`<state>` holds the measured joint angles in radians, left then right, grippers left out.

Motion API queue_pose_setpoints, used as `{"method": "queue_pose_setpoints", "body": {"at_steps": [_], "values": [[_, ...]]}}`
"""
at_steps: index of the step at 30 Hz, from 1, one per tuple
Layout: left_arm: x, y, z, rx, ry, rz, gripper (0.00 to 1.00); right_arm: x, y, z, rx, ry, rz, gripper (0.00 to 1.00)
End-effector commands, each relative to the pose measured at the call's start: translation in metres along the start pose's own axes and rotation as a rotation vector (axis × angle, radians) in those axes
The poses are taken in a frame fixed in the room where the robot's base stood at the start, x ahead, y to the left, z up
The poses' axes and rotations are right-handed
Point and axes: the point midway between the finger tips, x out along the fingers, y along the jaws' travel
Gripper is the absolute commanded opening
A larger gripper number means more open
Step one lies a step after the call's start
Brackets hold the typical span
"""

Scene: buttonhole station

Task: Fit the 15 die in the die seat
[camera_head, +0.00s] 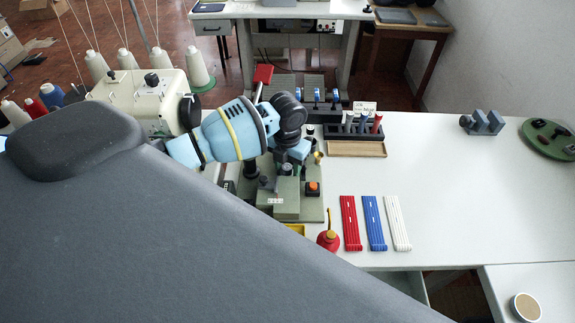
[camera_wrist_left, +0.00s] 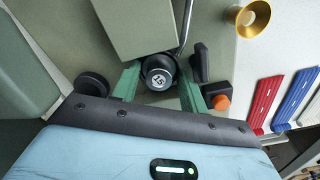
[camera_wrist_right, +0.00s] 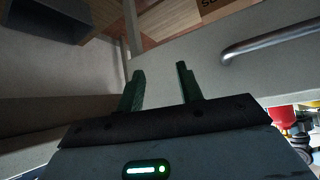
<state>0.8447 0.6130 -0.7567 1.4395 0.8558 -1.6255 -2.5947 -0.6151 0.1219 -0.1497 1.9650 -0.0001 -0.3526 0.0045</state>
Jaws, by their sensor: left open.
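The 15 die (camera_wrist_left: 158,78) is a round black piece with a white "15" on its face. In the left wrist view it lies between the two green fingers of my left gripper (camera_wrist_left: 159,70), which is open around it with gaps at the sides. Whether the die is in a seat cannot be told; the green press block (camera_wrist_left: 128,28) covers its far side. In the head view my left gripper is over the green press (camera_head: 286,208), its fingertips mostly hidden by my arm. My right gripper (camera_wrist_right: 161,72) is open and empty, seen only in the right wrist view.
An orange button (camera_wrist_left: 221,102) and a brass cup (camera_wrist_left: 253,18) are near the left gripper. The table's right side (camera_head: 465,195) is mostly clear.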

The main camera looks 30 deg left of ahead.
Motion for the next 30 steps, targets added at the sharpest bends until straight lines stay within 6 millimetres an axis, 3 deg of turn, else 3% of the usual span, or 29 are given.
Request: {"method": "queue_pose_setpoints", "body": {"at_steps": [16, 22, 30], "values": [[-0.106, 0.001, 0.001, -0.001, -0.004, 0.001, 0.46, 0.000, 0.002, -0.009, -0.005, 0.017, 0.004, 0.36], [-0.124, 0.000, 0.001, -0.001, -0.002, 0.000, 0.46, 0.000, 0.003, -0.010, -0.007, 0.020, 0.005, 0.36], [-0.127, 0.000, 0.000, -0.001, -0.001, 0.000, 0.46, -0.001, 0.004, -0.011, -0.010, 0.022, 0.005, 0.36]]}}
